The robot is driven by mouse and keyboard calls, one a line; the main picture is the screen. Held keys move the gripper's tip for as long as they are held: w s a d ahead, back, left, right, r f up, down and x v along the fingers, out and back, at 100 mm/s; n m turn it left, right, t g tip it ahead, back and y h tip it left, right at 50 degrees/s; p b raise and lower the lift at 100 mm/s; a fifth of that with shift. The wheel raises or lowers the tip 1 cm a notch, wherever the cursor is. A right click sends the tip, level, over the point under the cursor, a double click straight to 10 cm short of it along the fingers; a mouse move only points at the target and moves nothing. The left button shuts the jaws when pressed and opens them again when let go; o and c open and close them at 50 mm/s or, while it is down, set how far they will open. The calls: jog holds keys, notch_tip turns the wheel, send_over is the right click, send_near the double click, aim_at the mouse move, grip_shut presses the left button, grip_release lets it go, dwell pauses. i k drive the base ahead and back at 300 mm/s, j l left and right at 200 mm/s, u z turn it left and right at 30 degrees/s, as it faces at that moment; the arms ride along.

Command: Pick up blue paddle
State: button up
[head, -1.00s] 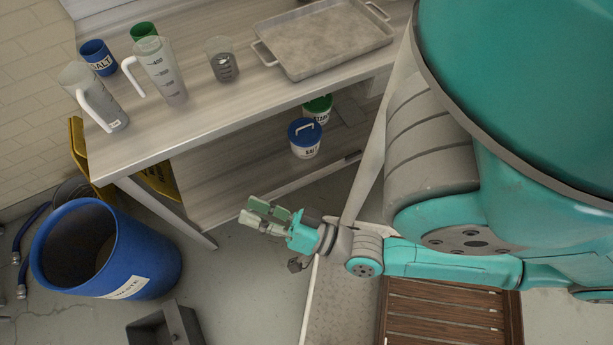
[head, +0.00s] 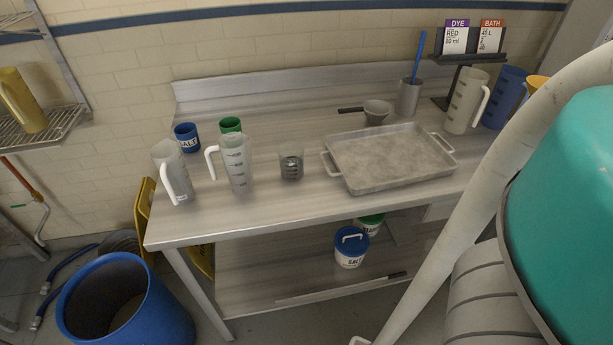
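The blue paddle (head: 418,58) stands upright, leaning slightly, in a grey cylindrical holder (head: 409,97) at the back right of the metal table. Only its upper shaft shows; its lower part is hidden inside the holder. My gripper is out of the head view now, so its state does not show.
A metal tray (head: 388,187) lies on the table (head: 272,219) before the holder. A grey scoop or funnel (head: 376,111) is left of the holder. Pitchers (head: 466,101) and a card stand (head: 470,57) are right of it. A blue waste barrel (head: 165,318) stands at lower left.

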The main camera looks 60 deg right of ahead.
aim_at(423, 36)
jog(key=z, duration=2.05)
